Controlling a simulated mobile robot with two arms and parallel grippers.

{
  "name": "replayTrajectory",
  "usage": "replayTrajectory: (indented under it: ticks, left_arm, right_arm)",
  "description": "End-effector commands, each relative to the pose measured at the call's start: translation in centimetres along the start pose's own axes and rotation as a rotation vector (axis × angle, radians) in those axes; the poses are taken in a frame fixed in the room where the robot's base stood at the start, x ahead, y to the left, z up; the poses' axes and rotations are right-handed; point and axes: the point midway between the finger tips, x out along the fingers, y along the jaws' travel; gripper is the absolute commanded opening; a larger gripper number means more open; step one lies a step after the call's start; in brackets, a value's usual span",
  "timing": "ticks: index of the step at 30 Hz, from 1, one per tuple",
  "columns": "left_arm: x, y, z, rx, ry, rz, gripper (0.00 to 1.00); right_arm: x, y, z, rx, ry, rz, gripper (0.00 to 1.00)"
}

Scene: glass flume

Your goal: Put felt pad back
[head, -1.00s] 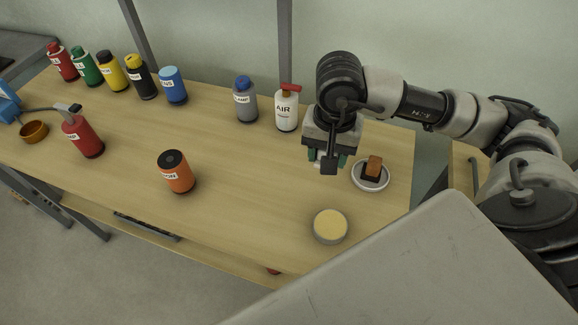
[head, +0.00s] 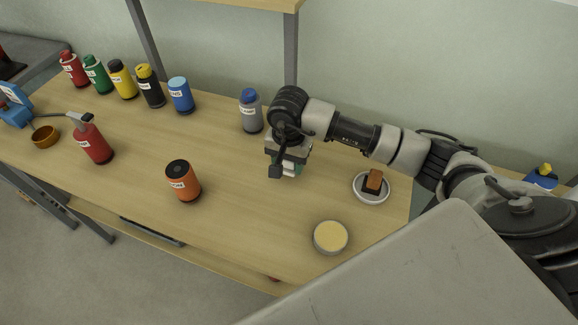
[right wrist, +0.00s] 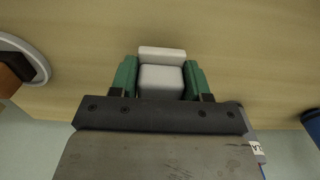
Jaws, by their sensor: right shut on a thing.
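My right gripper (head: 288,170) hangs above the right half of the wooden bench, pointing down. In the right wrist view its green fingers (right wrist: 161,80) are shut on a pale grey block with a whiter strip along one edge, which I take for the felt pad (right wrist: 161,77). In the head view the pad is mostly hidden by the gripper. A round white dish (head: 358,195) stands to the right of the gripper, with an orange-brown and dark block (head: 373,181) in it. My left gripper is not in view.
A round tin with a yellow top (head: 331,236) stands near the front edge. An orange bottle (head: 183,182) and a red bottle (head: 95,144) stand to the left. A grey bottle with a blue cap (head: 251,112) is behind the gripper. Bare bench (head: 245,205) lies between.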

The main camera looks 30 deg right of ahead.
Motion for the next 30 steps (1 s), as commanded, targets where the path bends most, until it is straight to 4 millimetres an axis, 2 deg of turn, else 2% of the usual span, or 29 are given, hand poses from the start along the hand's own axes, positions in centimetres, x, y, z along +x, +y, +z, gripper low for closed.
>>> replayTrajectory:
  ticks: [6, 17, 18, 22, 30]
  left_arm:
    - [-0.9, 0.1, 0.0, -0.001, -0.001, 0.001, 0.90]
    - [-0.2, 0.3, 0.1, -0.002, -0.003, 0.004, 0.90]
    - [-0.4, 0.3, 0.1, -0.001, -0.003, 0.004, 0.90]
    - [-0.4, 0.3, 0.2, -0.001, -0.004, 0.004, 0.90]
    - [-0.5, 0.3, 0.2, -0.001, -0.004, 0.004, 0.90]
  right_arm:
    - [2.8, 0.1, 0.1, 0.001, -0.002, 0.001, 0.21]
    - [3.3, 0.1, 0.0, 0.000, 0.001, 0.000, 0.21]
    - [3.2, 0.1, 0.0, 0.000, 0.000, 0.000, 0.51]
    - [3.1, 0.1, 0.0, 0.000, 0.000, 0.000, 0.71]
    - [3.1, 0.1, 0.0, 0.000, -0.001, 0.000, 0.72]
